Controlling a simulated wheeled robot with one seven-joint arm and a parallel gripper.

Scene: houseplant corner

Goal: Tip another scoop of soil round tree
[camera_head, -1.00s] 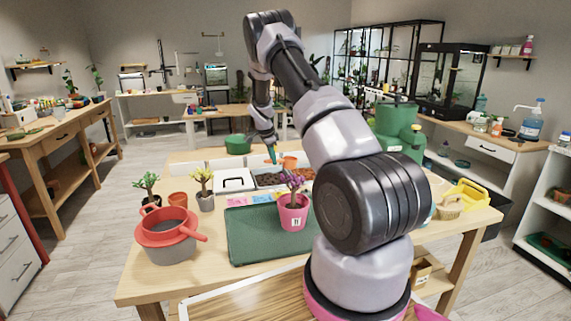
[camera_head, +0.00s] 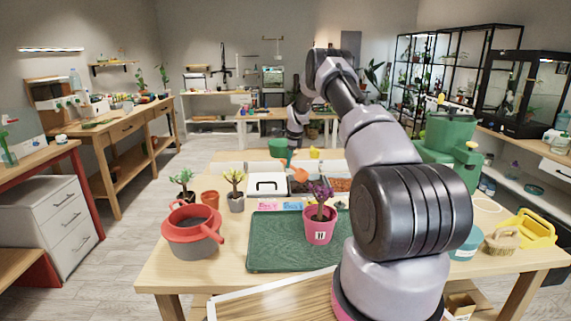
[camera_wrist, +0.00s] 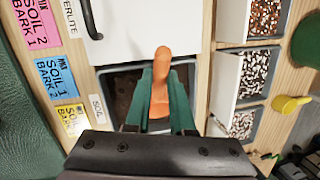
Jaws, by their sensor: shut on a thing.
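The tree is a small plant with purple leaves (camera_head: 321,190) in a pink pot (camera_head: 319,230), upright on a dark green mat (camera_head: 275,257). My gripper (camera_head: 292,155) is beyond it, over the bins at the table's back. In the wrist view, my gripper's green fingers (camera_wrist: 160,105) are shut on an orange scoop (camera_wrist: 161,75); its handle shows between them. The scoop is over or in the dark soil bin (camera_wrist: 108,68), marked with a SOIL label (camera_wrist: 97,105). The fingers hide part of the bin, and I cannot tell how full the scoop is.
A red-rimmed grey pot (camera_head: 192,240), a terracotta pot (camera_head: 210,199) and two small potted plants stand left. A white lidded bin (camera_head: 266,184) is beside the soil.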

